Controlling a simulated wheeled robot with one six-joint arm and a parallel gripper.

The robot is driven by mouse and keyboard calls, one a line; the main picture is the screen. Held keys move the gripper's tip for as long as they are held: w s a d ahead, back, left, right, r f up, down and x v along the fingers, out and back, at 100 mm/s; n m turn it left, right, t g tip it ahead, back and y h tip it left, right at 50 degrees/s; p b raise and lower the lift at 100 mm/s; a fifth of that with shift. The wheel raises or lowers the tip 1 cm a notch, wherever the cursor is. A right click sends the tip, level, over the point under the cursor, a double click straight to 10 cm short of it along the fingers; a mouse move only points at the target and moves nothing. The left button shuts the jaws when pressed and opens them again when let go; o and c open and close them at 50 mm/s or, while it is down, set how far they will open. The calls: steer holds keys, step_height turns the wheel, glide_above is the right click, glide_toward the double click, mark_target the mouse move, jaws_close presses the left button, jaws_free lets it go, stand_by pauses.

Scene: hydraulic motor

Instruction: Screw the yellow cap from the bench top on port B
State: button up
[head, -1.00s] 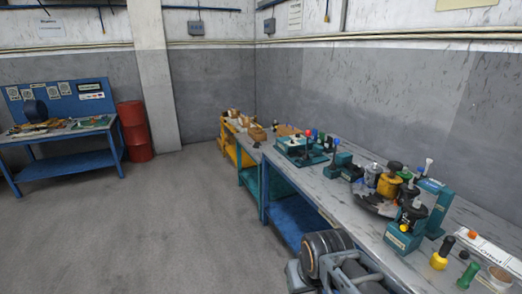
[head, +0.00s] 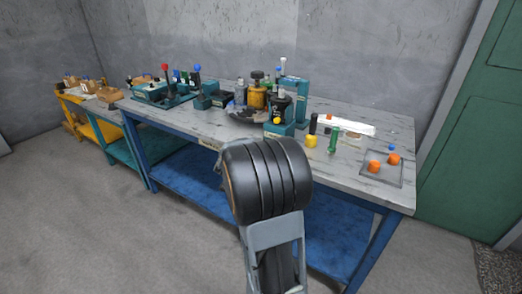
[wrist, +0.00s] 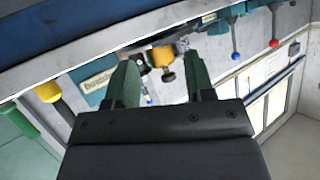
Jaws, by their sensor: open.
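A yellow cap-like piece (head: 311,141) stands on the bench top near its front edge, with a black upright handle-like thing (head: 313,124) directly behind it; I cannot tell if they are joined. The yellow piece also shows at the left of the wrist view (wrist: 47,92). A teal block unit (head: 281,128) with a black top and a small yellow knob or cap (head: 278,121) stands left of it. No port B label is readable. My gripper (wrist: 160,66) is open and empty, its green fingers apart, with the teal unit and an amber cylinder (wrist: 164,56) beyond. In the head view it is hidden.
A lever unit (head: 160,92) stands farther left. Floor at front left is clear.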

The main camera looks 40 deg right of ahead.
steer(key=s+d+r+m+g+h, duration=0.2)
steer(key=d+r+m+h, duration=0.15)
steer(key=d+h, duration=0.2)
steer(key=g+h, duration=0.3)
glide_toward(276, 121)
steer(key=shift+m, duration=0.25)
steer(key=x, duration=0.4)
steer(key=shift+d, duration=0.35)
steer(key=shift+p+x, duration=0.4)
steer(key=shift+x, duration=1.1)
jaws_close()
steer(key=shift+f, duration=0.1)
